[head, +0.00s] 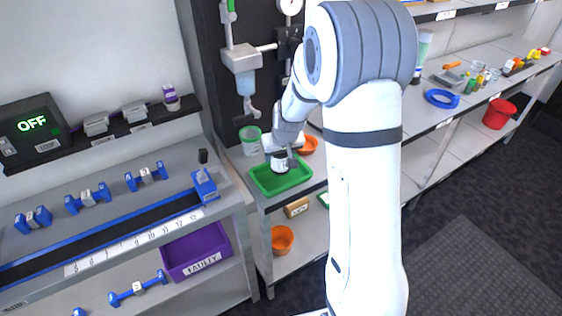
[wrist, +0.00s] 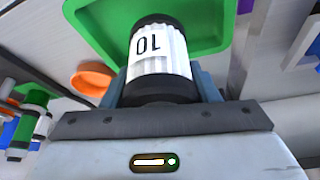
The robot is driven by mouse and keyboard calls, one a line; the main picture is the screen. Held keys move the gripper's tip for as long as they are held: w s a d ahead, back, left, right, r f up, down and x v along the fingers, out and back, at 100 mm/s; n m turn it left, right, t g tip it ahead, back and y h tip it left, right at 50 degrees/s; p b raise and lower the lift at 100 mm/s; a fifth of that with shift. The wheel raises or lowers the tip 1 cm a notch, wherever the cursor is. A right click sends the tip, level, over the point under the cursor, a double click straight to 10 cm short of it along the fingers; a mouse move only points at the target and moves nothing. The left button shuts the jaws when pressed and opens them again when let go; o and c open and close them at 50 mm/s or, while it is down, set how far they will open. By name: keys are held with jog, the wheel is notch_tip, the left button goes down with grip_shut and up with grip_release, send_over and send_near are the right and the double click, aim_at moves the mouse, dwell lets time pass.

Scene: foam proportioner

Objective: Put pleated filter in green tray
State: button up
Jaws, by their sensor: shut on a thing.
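The pleated filter (wrist: 160,52) is a white ribbed cylinder with a black cap and a black end, marked "10". My gripper (wrist: 165,92) is shut around its black end in the wrist view. In the head view the filter (head: 280,163) shows small and white below my gripper (head: 282,154), over the green tray (head: 262,188). The tray also fills the top of the wrist view (wrist: 95,20). I cannot tell whether the filter touches the tray floor.
An orange bowl (head: 307,144) and a green-lidded container (head: 250,139) stand behind the tray. A dispenser column (head: 243,75) rises at the back. A rail bench with blue fittings (head: 146,175) and a purple "FAULTY" bin (head: 197,250) are at left. Shelves stand at right.

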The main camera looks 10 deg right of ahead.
aim_at(280, 162)
notch_tip(280, 162, down, 4)
jog(key=shift+r, duration=0.25)
jog(key=shift+s, duration=0.1)
jog(key=shift+f, duration=0.1)
jog(key=o, duration=1.1)
jog(key=shift+r, duration=0.2)
